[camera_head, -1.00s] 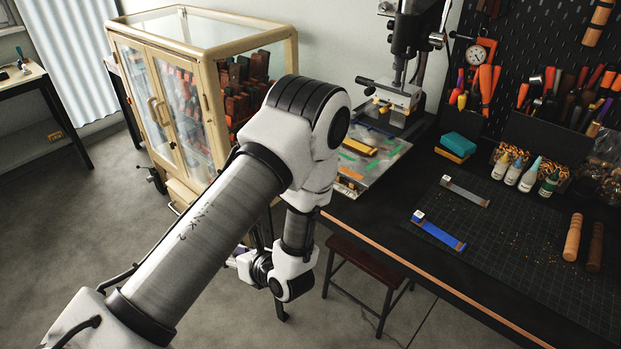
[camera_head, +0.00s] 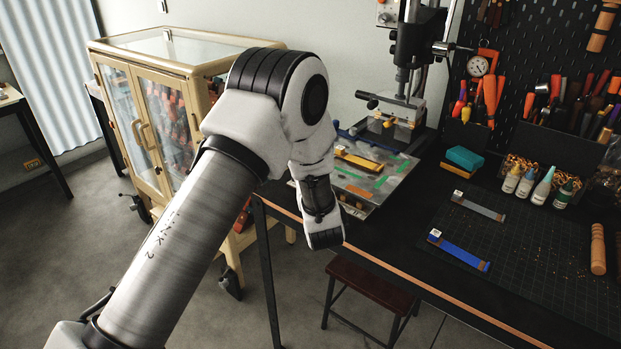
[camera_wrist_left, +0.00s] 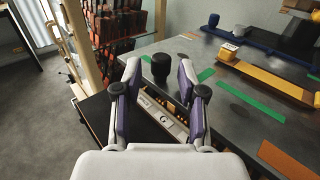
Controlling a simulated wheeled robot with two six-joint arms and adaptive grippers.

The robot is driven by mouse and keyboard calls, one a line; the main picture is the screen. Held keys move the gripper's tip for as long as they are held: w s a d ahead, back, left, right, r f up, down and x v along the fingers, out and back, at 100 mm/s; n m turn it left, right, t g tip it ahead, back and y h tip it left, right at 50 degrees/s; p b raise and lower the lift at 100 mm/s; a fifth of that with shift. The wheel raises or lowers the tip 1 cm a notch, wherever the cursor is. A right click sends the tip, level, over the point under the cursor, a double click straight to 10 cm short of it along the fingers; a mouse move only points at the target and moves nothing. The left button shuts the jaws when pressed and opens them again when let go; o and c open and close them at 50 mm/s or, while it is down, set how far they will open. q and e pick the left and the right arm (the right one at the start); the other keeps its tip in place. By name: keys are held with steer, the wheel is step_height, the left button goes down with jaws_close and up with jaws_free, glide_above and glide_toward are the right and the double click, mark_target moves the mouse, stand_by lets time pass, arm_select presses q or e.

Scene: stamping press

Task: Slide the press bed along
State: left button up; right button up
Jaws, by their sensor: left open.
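The stamping press (camera_head: 405,70) stands at the back of the black bench, with its bed (camera_head: 397,122) at the foot of the column. In the head view my left arm hides part of the board in front of the press, and its gripper is hidden. In the left wrist view my left gripper (camera_wrist_left: 157,88) is open, with purple pads on both fingers. A black round knob (camera_wrist_left: 160,68) shows between and just beyond the fingertips; I cannot tell whether they touch it. My right gripper is not in view.
A grey board (camera_head: 345,195) with green and orange strips lies before the press. A yellow bar (camera_wrist_left: 275,82) lies on it. A glass-fronted cabinet (camera_head: 110,75) stands left of the bench. A stool (camera_head: 370,285) stands in front. Bottles (camera_head: 527,183) and tools fill the right.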

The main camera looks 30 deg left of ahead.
arm_select(q)
steer(key=shift+x, duration=0.9)
jaws_close()
steer(key=shift+w+d+b, duration=0.15)
steer(key=shift+w+b, duration=0.55)
steer(key=shift+w, duration=1.15)
steer(key=shift+w+d+b, duration=0.2)
steer(key=shift+w+b, duration=0.45)
steer(key=shift+w, duration=1.15)
steer(key=shift+w+d+b, duration=0.15)
steer(key=shift+w+b, duration=0.55)
steer(key=shift+w, duration=1.15)
steer(key=shift+w+d+b, duration=0.2)
steer(key=shift+w+b, duration=0.6)
steer(key=shift+w, duration=2)
steer(key=shift+o, duration=1.1)
jaws_free()
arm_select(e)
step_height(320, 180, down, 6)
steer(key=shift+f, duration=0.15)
